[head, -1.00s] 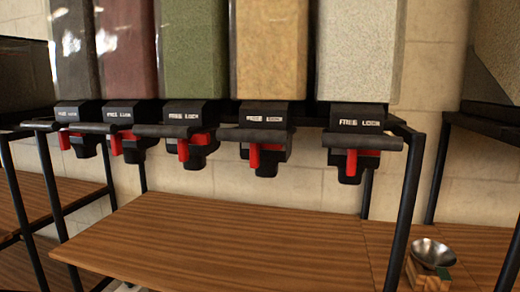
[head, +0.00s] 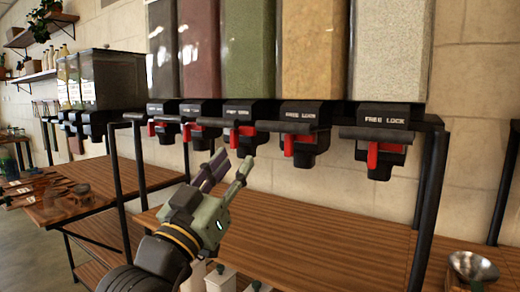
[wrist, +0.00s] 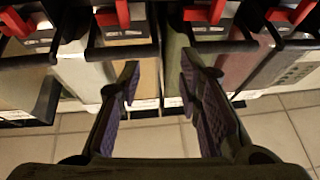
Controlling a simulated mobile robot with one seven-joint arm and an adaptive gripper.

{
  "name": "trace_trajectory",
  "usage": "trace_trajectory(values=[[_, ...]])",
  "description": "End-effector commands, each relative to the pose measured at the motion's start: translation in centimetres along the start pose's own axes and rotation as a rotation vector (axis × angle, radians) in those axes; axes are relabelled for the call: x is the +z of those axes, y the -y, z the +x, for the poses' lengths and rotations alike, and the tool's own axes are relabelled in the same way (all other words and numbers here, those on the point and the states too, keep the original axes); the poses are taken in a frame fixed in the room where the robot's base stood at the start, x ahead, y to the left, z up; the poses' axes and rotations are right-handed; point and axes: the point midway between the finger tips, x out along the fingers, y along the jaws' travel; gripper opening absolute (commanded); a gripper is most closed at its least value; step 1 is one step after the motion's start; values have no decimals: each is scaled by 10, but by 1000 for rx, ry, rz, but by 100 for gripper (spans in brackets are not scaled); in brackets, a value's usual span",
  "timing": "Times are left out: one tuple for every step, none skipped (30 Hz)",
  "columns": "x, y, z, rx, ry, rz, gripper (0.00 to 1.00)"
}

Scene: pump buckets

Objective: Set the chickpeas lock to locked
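The tan-filled dispenser (head: 309,50), fourth from the left, looks like the chickpeas one; no name label is readable. Under it is a black valve block (head: 305,114) marked FREE LOCK. Its red lever (head: 288,146) hangs down at the block's left, on the FREE side. My gripper (head: 232,162) is open and empty, pointing up in front of the dispensers. In the head view it is below and left of the tan dispenser's lever, near the green-filled dispenser. In the wrist view, the open fingers (wrist: 158,85) show with several red levers along the top edge, apart from them.
Similar red levers hang under the neighbouring green-filled (head: 249,50) and pale-filled (head: 389,50) dispensers. Black bars (head: 285,127) jut out in front of the valves. A wooden shelf (head: 310,245) lies below, with a metal bowl (head: 472,267) at right.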

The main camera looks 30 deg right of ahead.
Motion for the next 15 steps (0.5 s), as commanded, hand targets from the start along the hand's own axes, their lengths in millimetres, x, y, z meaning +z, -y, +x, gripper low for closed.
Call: trace_trajectory(values=[[9,-19,7,54,26,-17,32],[13,-27,9,77,40,-23,32],[16,-36,12,101,52,-29,32],[18,-40,13,113,59,-32,32],[19,-42,15,120,64,-34,32],[20,-45,18,126,67,-36,32],[20,-46,21,127,68,-36,32],[19,-46,24,127,67,-36,32],[19,-46,29,126,66,-35,32],[19,-46,34,126,67,-36,32],[19,-48,40,127,67,-37,32],[19,-48,47,125,67,-37,32],[19,-49,53,125,66,-37,32],[19,-50,59,126,65,-37,32],[20,-50,67,124,67,-37,32]])
